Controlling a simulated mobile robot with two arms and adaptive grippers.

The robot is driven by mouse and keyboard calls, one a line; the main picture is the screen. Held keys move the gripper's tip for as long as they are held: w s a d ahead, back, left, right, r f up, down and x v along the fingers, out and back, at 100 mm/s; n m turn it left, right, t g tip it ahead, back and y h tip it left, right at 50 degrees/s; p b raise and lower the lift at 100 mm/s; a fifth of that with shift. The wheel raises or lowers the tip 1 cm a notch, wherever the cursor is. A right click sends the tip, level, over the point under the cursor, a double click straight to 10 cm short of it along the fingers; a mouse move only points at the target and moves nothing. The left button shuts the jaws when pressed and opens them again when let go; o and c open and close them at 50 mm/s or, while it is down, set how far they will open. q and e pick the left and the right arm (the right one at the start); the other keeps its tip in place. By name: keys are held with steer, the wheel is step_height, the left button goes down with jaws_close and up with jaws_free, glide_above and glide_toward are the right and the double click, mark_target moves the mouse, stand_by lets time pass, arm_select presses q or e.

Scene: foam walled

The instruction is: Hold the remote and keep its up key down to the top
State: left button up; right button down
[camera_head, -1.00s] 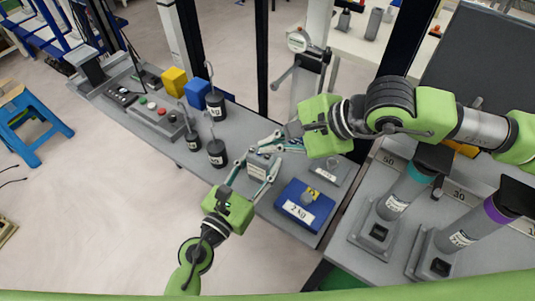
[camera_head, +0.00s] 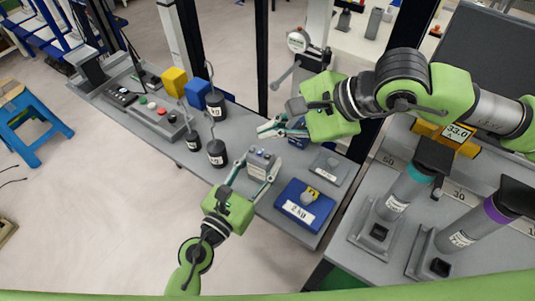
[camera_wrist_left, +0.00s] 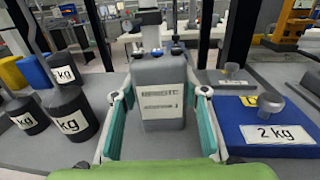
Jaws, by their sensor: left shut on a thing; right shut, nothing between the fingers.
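The remote (camera_head: 262,162) is a grey box on the grey bench, with small dark bluish keys on its top. In the left wrist view the remote (camera_wrist_left: 162,92) stands upright with its "REMOTE" label facing the camera. My left gripper (camera_head: 254,172) is shut on the remote, one finger at each side; it also frames the remote in the left wrist view (camera_wrist_left: 163,115). My right gripper (camera_head: 268,128) is shut and empty, above and behind the remote, apart from its keys. Which key is the up key is too small to tell.
A blue 2 kg weight (camera_head: 304,205) and a grey plate weight (camera_head: 329,167) lie right of the remote. Black weights (camera_head: 216,152) stand left, near a button box (camera_head: 157,117). Two grey tubes (camera_head: 402,192) stand at right near an orange display (camera_head: 456,134) reading about 33.0.

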arm_select(q)
steer(key=o, duration=1.3)
steer(key=shift+c, duration=0.2)
